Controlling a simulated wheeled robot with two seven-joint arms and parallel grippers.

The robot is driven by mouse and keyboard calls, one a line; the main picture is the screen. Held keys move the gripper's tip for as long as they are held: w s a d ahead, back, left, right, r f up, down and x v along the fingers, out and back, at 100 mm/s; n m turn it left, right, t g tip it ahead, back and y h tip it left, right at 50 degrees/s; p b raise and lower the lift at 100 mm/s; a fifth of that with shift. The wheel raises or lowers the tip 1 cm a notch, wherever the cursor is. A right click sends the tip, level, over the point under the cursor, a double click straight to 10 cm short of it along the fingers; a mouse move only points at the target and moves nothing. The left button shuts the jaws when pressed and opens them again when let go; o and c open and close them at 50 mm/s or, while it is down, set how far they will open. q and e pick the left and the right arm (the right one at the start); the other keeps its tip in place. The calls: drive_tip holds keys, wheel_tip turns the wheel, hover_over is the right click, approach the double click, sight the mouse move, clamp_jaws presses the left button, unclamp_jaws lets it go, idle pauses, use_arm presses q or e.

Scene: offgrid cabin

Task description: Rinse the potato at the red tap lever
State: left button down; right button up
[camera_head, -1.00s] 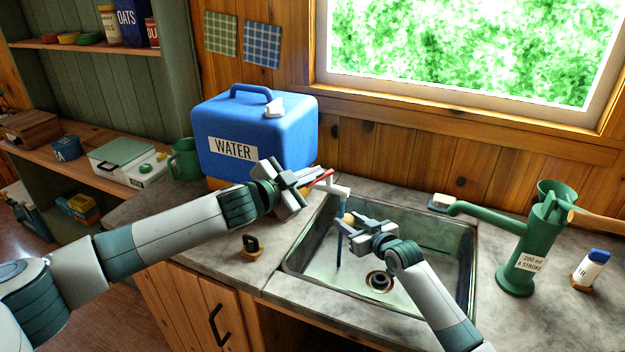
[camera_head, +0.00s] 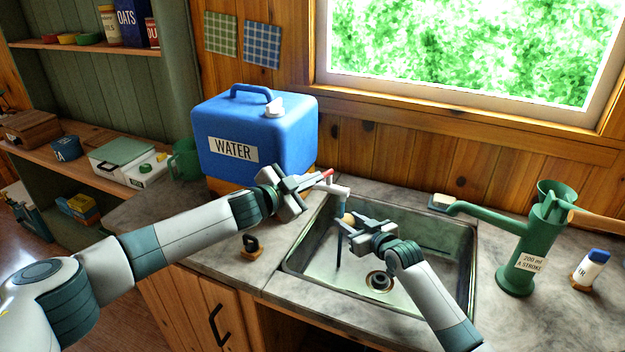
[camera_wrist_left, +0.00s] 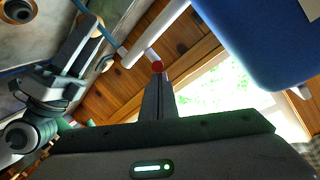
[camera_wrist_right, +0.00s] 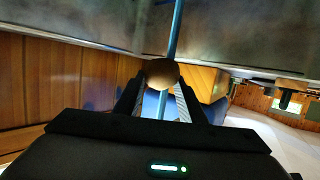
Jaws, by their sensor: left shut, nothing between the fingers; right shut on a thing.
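The potato (camera_head: 349,218) is a small tan lump held over the sink by my right gripper (camera_head: 346,225). In the right wrist view the potato (camera_wrist_right: 162,73) sits between the shut fingertips. A thin blue stream of water (camera_wrist_right: 176,25) meets it and shows below it in the head view (camera_head: 338,252). The red tap lever (camera_head: 327,173) sits on the white tap (camera_head: 335,187). My left gripper (camera_head: 316,178) is shut and empty, its tips at the lever. In the left wrist view the lever's red end (camera_wrist_left: 157,66) is just beyond the tips; contact is unclear.
The blue water container (camera_head: 255,135) stands behind the left gripper. The metal sink (camera_head: 420,225) has a drain (camera_head: 379,281). A green hand pump (camera_head: 525,245) stands to the right, with a sponge (camera_head: 440,201) near its spout. A small black-handled object (camera_head: 251,244) sits on the left counter.

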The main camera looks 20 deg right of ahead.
use_arm(q)
drive_tip(key=shift+w+a+f, duration=0.25)
drive_tip(key=shift+w+a, duration=0.05)
drive_tip(key=shift+w, duration=0.3)
use_arm(e)
drive_tip(key=shift+r, duration=0.1)
drive_tip(key=shift+s, duration=0.1)
use_arm(q)
drive_tip(key=shift+s, duration=0.1)
drive_tip(key=s+a+r, duration=0.4)
drive_tip(key=a+r, duration=0.1)
drive_tip(key=a, duration=0.4)
drive_tip(key=shift+s+r, duration=0.2)
drive_tip(key=shift+r, duration=0.1)
drive_tip(key=shift+r, duration=0.1)
